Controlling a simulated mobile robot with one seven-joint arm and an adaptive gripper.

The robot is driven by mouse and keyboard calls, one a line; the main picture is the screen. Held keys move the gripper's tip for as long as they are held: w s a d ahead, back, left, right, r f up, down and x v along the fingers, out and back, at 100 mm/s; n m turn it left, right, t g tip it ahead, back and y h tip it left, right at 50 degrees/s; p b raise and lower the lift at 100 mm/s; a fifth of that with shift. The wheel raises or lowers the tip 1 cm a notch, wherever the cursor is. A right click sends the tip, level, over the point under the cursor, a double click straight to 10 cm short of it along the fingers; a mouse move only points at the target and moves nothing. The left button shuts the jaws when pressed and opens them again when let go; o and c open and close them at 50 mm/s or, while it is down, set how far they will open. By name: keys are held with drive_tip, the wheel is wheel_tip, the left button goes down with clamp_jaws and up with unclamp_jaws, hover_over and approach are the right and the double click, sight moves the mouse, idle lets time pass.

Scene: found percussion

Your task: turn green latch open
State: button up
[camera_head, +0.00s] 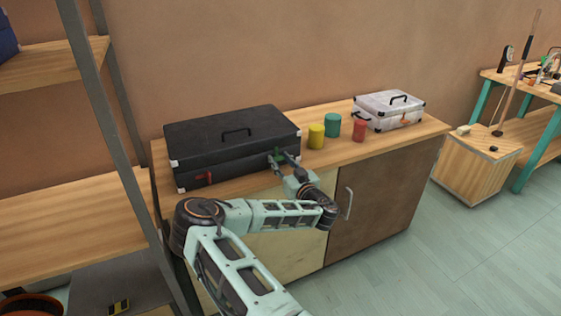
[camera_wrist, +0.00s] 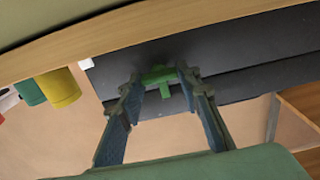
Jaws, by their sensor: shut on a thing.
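The black case (camera_head: 228,132) lies closed on the wooden cabinet top, with a handle on its lid. The green latch (camera_head: 277,153) is on its front face near the right end. In the wrist view the green latch (camera_wrist: 158,75) is T-shaped and sits between my fingertips. My gripper (camera_head: 284,159) is at the case front, shut on the green latch. It also shows in the wrist view (camera_wrist: 160,82), with one finger on each side of the latch. A red latch (camera_head: 204,178) is on the case front near the left end.
Yellow (camera_head: 316,136), teal (camera_head: 332,125) and red (camera_head: 360,129) cylinders stand right of the black case. A white case (camera_head: 388,108) stands at the cabinet's right end. A shelf rack (camera_head: 100,140) is close on the left. A cabinet door handle (camera_head: 347,203) sticks out below.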

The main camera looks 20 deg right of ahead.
drive_tip(key=shift+r+n+p, duration=0.2)
drive_tip(key=shift+n+p, duration=0.2)
drive_tip(key=shift+n, duration=0.6)
drive_tip(key=n, duration=0.2)
drive_tip(key=shift+f+n, duration=0.25)
drive_tip(key=shift+n, duration=0.05)
drive_tip(key=n+b, duration=0.2)
drive_tip(key=n, duration=0.1)
drive_tip(key=shift+a+f+n, duration=0.1)
drive_tip(key=shift+f+n, duration=0.05)
drive_tip(key=shift+n, duration=0.15)
drive_tip(key=n+b, duration=0.4)
drive_tip(key=n, duration=0.2)
drive_tip(key=shift+f+b, duration=0.1)
drive_tip(key=shift+b, duration=0.2)
drive_tip(key=shift+n+b, duration=1.1)
drive_tip(key=shift+n, duration=0.8)
drive_tip(key=o, duration=1.2)
drive_tip(key=shift+c, duration=0.2)
